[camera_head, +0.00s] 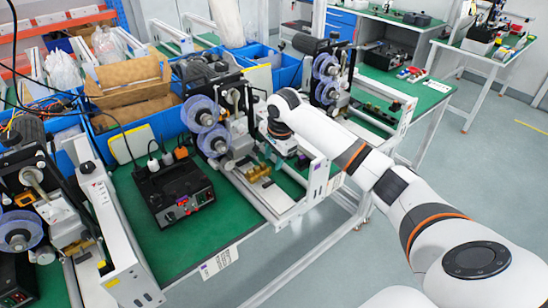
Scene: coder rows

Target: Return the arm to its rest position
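My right arm reaches in from the lower right, over the front edge of the green bench (165,255). My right gripper (300,162) points down at the right side of the middle coder machine (238,120), close to its white frame. The fingertips are small and partly hidden among the machine parts, so I cannot tell whether they are open or touching anything. No held object is clear to see. My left arm and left gripper are out of view.
A black control box (180,192) with plugs stands left of the middle machine. More coder machines stand at the left (35,190) and behind (325,75). A white rail (322,180) lies by the wrist. Blue bins (110,135) line the back; grey floor (480,175) is open at right.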

